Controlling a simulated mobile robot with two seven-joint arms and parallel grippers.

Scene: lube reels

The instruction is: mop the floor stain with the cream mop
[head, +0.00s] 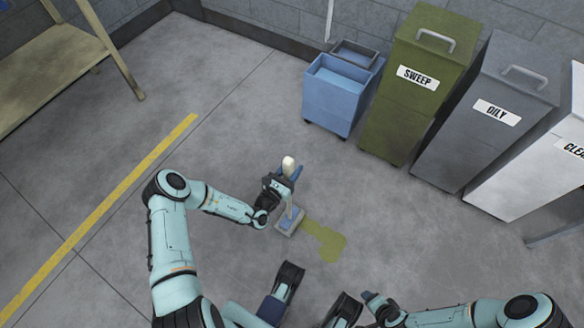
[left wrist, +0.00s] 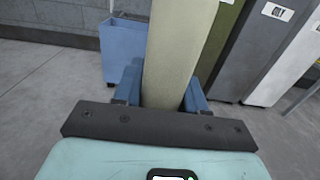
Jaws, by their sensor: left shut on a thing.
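The cream mop handle (head: 289,165) stands close to upright in my left gripper (head: 283,178), which is shut on it. In the left wrist view the pale handle (left wrist: 178,55) runs up between the two blue fingers (left wrist: 160,92). The mop's blue-grey head (head: 289,221) is below the gripper, at the left edge of the yellow-green floor stain (head: 326,241). I cannot tell whether the head presses on the floor. Most of the stain shows to the right of the head. My right gripper (head: 372,299) is low in the head view, away from the mop; its jaw opening is unclear.
A blue mop bucket (head: 337,97) stands at the back by the wall. Beside it are a green SWEEP bin (head: 408,110), a grey OILY bin (head: 482,130) and a white bin (head: 540,170). A wooden bench (head: 55,62) is at upper left. Floor around the stain is clear.

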